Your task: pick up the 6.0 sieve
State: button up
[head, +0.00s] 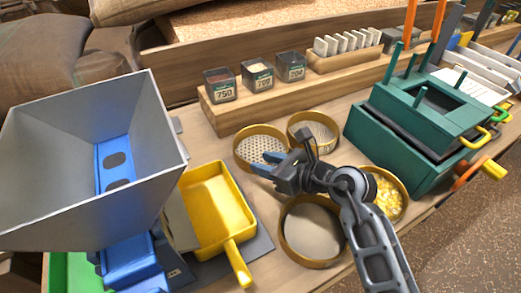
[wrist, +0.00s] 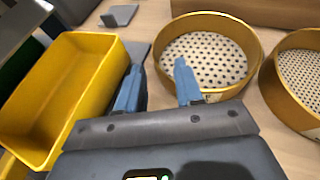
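Several round, brass-rimmed sieves or pans stand on the bench; I cannot read a 6.0 mark on any. The coarse-holed sieve (head: 258,143) is at the back left of the group and shows in the wrist view (wrist: 207,60). The finer-holed sieve (head: 316,130) is to its right, also at the right edge of the wrist view (wrist: 304,78). My gripper (head: 261,168) is open and empty at the near edge of the coarse sieve. In the wrist view its right finger (wrist: 159,84) overlaps that sieve's rim and the left finger is outside it. I cannot tell whether they touch.
A plain-bottomed round pan (head: 312,232) and a round one with yellow grains (head: 388,194) stand nearer. A yellow scoop tray (head: 217,200) and grey hopper (head: 80,165) are left. A green machine (head: 405,130) is right. Labelled jars (head: 257,77) stand behind on a wooden block.

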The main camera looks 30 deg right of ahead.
jog(key=x, duration=0.7)
jog(key=shift+a+r, duration=0.2)
jog(key=shift+a, duration=0.05)
jog(key=shift+s, duration=0.1)
grip_shut()
dwell(1.0)
